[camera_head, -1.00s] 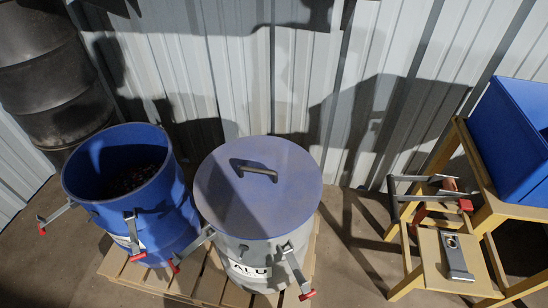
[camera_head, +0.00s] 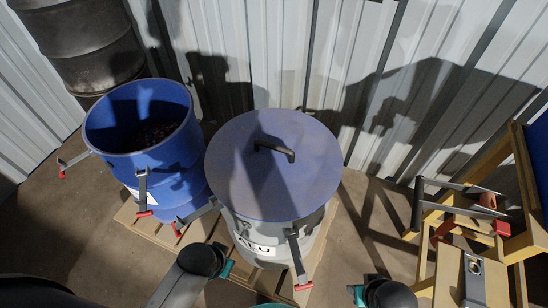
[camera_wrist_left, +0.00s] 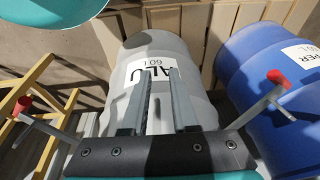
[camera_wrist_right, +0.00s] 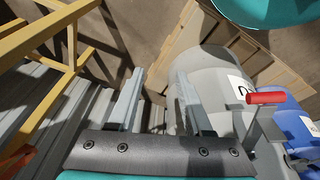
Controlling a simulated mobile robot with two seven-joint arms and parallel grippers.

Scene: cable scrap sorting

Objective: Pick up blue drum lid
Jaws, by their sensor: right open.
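The blue drum lid (camera_head: 305,175) lies flat on top of the grey drum (camera_head: 245,231) marked ALU in the head view. A dark arched handle (camera_head: 273,149) stands near its centre. My left gripper (camera_wrist_left: 161,75) is open and empty, with the side of the grey drum (camera_wrist_left: 190,50) and its label beyond the fingers. My right gripper (camera_wrist_right: 160,75) is open and empty, with its fingers farther apart and the grey drum (camera_wrist_right: 220,70) beyond them. Both grippers are apart from the lid. The lid is not clearly seen in either wrist view.
An open blue drum (camera_head: 175,170) with dark scrap inside stands left of the grey drum on a wooden pallet (camera_head: 135,222). Latches with red tips stick out from both drums. A dark barrel (camera_head: 85,45) stands behind left. A yellow wooden stand (camera_head: 450,270) with tools is at right.

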